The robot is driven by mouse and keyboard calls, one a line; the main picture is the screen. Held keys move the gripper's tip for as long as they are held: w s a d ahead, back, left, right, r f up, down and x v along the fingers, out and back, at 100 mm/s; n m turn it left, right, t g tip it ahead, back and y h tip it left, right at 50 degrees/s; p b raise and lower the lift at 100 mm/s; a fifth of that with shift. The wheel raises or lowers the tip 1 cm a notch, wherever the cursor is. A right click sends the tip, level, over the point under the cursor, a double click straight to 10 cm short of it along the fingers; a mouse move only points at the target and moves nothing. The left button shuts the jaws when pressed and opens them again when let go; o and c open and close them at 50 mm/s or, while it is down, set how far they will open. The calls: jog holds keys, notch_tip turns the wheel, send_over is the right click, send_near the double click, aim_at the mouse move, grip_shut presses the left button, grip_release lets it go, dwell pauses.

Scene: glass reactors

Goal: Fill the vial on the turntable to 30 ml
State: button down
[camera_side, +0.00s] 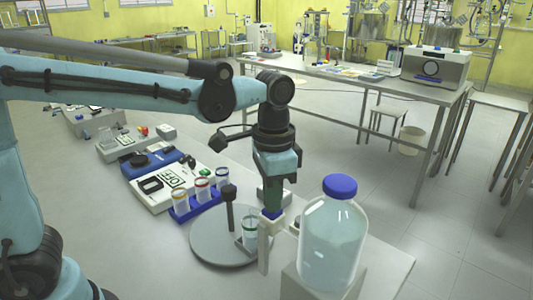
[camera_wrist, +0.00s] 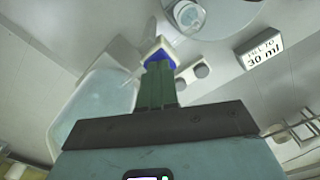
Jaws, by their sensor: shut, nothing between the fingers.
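The vial (camera_side: 250,236) stands upright on the grey round turntable (camera_side: 215,257), beside the dark post; a green ring shows near its top. The vial also shows in the wrist view (camera_wrist: 188,17), near the top edge; its liquid level is unclear. My gripper (camera_side: 272,208) points down with its green fingers shut and empty, at the blue top (camera_wrist: 158,60) of a white dispenser (camera_side: 264,252). The fingertips appear to touch the blue top, though I cannot be sure. A large bottle (camera_side: 333,245) with a blue cap and pale liquid stands right of the dispenser.
A sign (camera_wrist: 260,52) reads "30 ml". Two grey round knobs (camera_wrist: 192,78) sit beside the fingers. A blue rack (camera_side: 203,204) with three ringed vials and a white device (camera_side: 165,185) stand behind the turntable.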

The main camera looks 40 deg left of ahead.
jog(key=shift+r, duration=3.5)
jog(key=shift+a, duration=0.1)
jog(key=shift+s+a+f, duration=0.15)
jog(key=shift+a+f, duration=0.05)
jog(key=shift+a, duration=0.1)
jog(key=s+a+f+n+t, duration=0.6)
jog(key=a+f+t, duration=0.1)
jog(key=a, duration=0.3)
jog(key=shift+s+a+f, duration=0.15)
jog(key=shift+a+f, duration=0.2)
jog(key=shift+f, duration=0.55)
jog(key=c, duration=1.8)
grip_release()
jog(key=shift+c, duration=0.2)
